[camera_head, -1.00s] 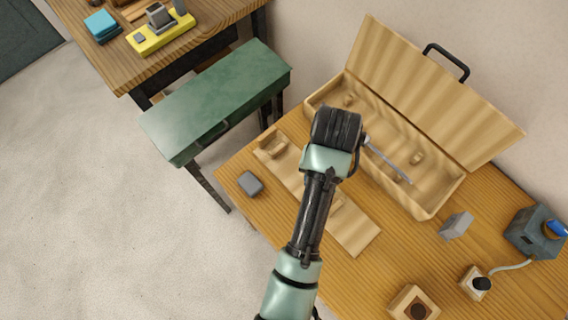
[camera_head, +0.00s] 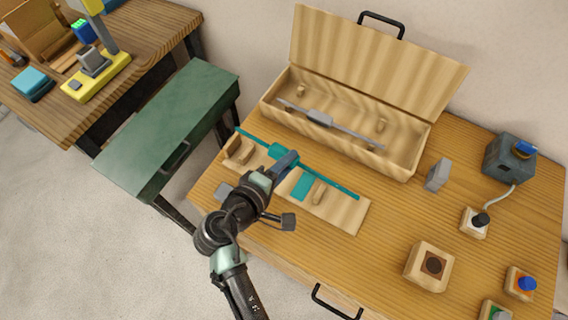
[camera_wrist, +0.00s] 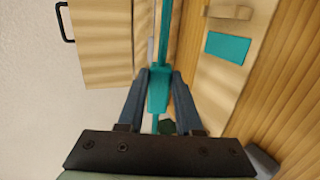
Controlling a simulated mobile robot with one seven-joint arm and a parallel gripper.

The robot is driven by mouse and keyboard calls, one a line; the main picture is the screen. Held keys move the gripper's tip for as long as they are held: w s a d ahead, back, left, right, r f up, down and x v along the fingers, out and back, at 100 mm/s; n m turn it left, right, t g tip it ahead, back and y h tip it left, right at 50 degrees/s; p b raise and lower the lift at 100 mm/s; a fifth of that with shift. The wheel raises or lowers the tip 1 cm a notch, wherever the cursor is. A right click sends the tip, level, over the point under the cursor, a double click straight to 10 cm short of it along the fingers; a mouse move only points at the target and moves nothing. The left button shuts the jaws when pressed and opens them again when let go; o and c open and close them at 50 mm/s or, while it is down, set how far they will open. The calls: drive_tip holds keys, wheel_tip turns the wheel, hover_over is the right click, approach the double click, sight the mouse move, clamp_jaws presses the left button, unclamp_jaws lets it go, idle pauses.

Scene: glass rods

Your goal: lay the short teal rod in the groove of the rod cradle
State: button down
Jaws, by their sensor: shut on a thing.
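The teal rod (camera_head: 330,182) has a thicker teal middle part, which also shows in the wrist view (camera_wrist: 159,92). My gripper (camera_head: 284,158) is shut on that middle part, one finger on each side in the wrist view. The rod cradle (camera_head: 345,212) is a pale wooden board with two raised blocks and a teal patch (camera_head: 302,186). The held rod runs lengthwise along the cradle, toward its far side. In the wrist view it lies to the left of the cradle's block (camera_wrist: 228,11) and apart from it. Its height above the board is hard to tell.
An open wooden case (camera_head: 400,165) stands behind the cradle, with a grey rod (camera_head: 345,130) inside. A grey block (camera_head: 437,175), a blue-topped box (camera_head: 510,158) and wooden button blocks (camera_head: 428,267) stand to the right. A green side table (camera_head: 165,125) is at left.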

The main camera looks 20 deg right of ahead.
drive_tip(key=shift+n+t, duration=0.3)
drive_tip(key=shift+t, duration=0.2)
drive_tip(key=f+b, duration=0.6)
drive_tip(key=shift+w+a+f, duration=0.1)
drive_tip(key=shift+w+f, duration=0.2)
drive_tip(key=shift+f, duration=0.05)
drive_tip(key=shift+r+p, duration=0.35)
drive_tip(key=shift+r, duration=0.25)
drive_tip(key=shift+f+b, duration=0.75)
drive_tip(key=shift+f, duration=0.25)
idle(0.8)
drive_tip(key=c, duration=0.5)
unclamp_jaws()
drive_tip(key=shift+s, duration=0.1)
drive_tip(key=shift+a, duration=0.1)
